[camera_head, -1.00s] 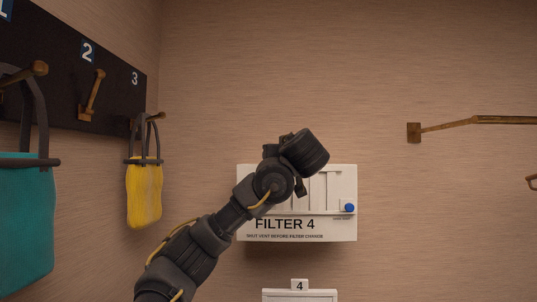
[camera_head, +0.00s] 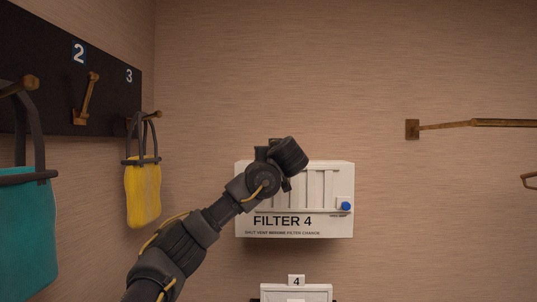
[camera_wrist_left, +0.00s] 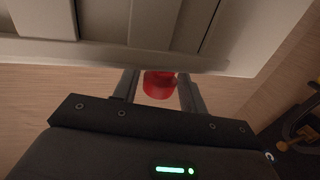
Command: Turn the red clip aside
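The red clip (camera_wrist_left: 158,88) shows in the left wrist view, at the lower edge of a white filter box (camera_wrist_left: 228,62). My left gripper (camera_wrist_left: 157,75) has its two fingers apart, one on each side of the clip. A narrow gap shows at the left finger; I cannot tell if the right finger touches. In the head view the white box (camera_head: 340,222), marked FILTER 4, hangs on the wall. My left arm covers its upper left part, and the clip and fingers are hidden there. My right gripper is not in view.
A blue knob (camera_head: 346,206) sits at the box's lower right. A second white box (camera_head: 296,293) marked 4 stands below. Yellow (camera_head: 143,195) and teal (camera_head: 25,235) bags hang at left. Wall between is clear.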

